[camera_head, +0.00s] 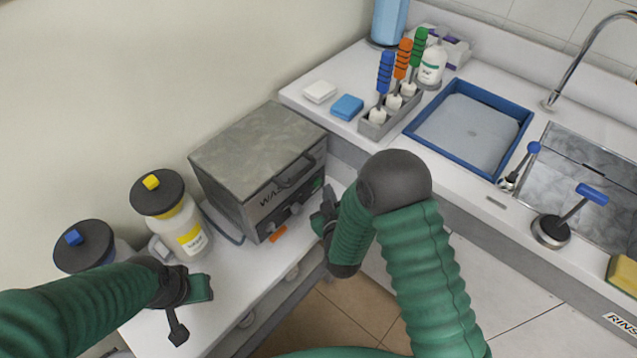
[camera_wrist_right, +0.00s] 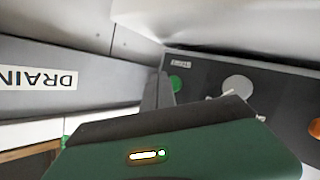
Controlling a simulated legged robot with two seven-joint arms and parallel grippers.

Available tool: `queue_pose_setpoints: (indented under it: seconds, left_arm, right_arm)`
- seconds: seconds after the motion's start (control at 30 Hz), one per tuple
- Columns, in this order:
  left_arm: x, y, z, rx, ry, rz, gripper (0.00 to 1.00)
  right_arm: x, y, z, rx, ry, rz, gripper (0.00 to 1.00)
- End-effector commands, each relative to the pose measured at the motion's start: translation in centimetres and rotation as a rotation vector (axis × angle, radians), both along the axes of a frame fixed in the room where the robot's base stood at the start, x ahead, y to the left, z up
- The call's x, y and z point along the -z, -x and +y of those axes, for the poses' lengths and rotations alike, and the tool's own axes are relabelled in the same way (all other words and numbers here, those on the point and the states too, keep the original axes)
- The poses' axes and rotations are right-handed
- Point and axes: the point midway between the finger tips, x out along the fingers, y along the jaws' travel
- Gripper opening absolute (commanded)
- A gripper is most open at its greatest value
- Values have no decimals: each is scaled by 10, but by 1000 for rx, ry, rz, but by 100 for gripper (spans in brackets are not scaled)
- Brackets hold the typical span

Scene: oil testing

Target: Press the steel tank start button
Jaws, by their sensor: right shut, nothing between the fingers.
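The steel tank (camera_head: 258,165) is a grey box with a lid, a handle and a "WAS..." label, on the white counter against the wall. A small green button (camera_head: 317,184) is on its front panel. In the right wrist view the green button (camera_wrist_right: 176,84) is just right of the fingertips of my right gripper (camera_wrist_right: 161,88). Whether they touch it cannot be told. My right gripper (camera_head: 325,215) is shut and empty in front of the tank's right end. My left gripper (camera_head: 180,301) is over the counter in front of the jars, with its finger gap unclear.
A yellow-capped jar (camera_head: 175,220) and a blue-capped jar (camera_head: 84,245) stand left of the tank. A grey knob (camera_wrist_right: 237,88) is beside the green button. A "DRAIN" label (camera_wrist_right: 39,79) shows at left. A blue tray (camera_head: 470,115) and sink are at right.

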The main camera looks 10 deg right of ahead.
Motion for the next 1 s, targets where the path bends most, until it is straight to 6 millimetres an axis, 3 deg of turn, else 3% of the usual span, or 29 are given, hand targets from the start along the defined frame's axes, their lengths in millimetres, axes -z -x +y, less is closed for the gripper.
queue_pose_setpoints:
  seconds: [1.0]
  left_arm:
    - [0,0,0,0,0,0,36]
  right_arm:
    - [-1,-7,6,0,0,0,0]
